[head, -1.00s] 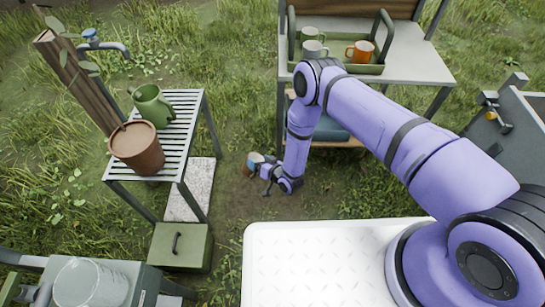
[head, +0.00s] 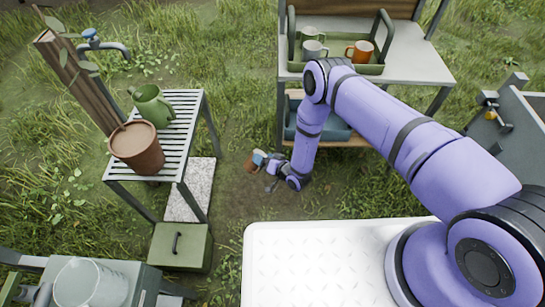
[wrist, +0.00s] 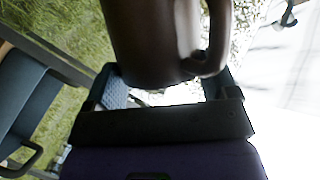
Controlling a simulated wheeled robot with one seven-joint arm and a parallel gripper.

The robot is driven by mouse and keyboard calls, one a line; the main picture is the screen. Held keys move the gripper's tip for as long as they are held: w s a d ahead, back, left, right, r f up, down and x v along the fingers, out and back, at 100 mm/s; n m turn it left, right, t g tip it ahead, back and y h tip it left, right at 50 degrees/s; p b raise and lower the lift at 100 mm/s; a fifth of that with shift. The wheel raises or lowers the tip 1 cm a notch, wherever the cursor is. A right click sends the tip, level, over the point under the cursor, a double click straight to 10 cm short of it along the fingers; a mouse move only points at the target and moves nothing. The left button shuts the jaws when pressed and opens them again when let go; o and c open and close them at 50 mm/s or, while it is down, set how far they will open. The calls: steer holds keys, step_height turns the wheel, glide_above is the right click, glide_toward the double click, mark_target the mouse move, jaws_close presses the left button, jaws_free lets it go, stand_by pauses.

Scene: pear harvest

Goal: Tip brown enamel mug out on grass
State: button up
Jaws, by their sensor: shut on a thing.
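The brown enamel mug (wrist: 165,40) fills the top middle of the wrist view, its handle on the right and its rim out of frame. My gripper (wrist: 163,88) is shut on it, with a finger on each side. In the head view the mug (head: 251,163) is a small brown shape at the end of my gripper (head: 262,160), over bare ground and grass between the slatted table and the shelf. I cannot tell how far it is tilted or what is inside. The grass (head: 235,105) spreads around it.
A slatted table (head: 187,128) at left holds a green jug (head: 151,104) and a brown pot (head: 136,147). A green tray (head: 372,68) with several mugs stands on the grey table at the back. A blue bin (head: 335,128) sits below. A green box (head: 180,247) is at lower left.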

steer(key=shift+w+d+r+m+t+y, duration=0.15)
steer(key=shift+d+m+y, duration=0.15)
steer(key=shift+m, duration=0.5)
steer(key=shift+w+d+r+m+t+y, duration=0.2)
steer(key=shift+m+y, duration=0.25)
steer(key=shift+m, duration=0.35)
steer(key=shift+w+d+r+m+g+y, duration=0.1)
steer(key=shift+d+m+y, duration=0.25)
steer(key=shift+m, duration=0.45)
stand_by(1.6)
steer(key=shift+w+d+m+t+y, duration=0.25)
steer(key=shift+w+d+m+y, duration=0.1)
steer(key=shift+d+m, duration=0.4)
stand_by(0.7)
steer(key=shift+w+d+m+t+y, duration=0.1)
steer(key=shift+d+m+t+y, duration=0.1)
steer(key=shift+m, duration=0.4)
steer(key=shift+w+d+m+t+y, duration=0.1)
steer(key=shift+m+y, duration=0.05)
steer(key=shift+m, duration=0.4)
stand_by(0.6)
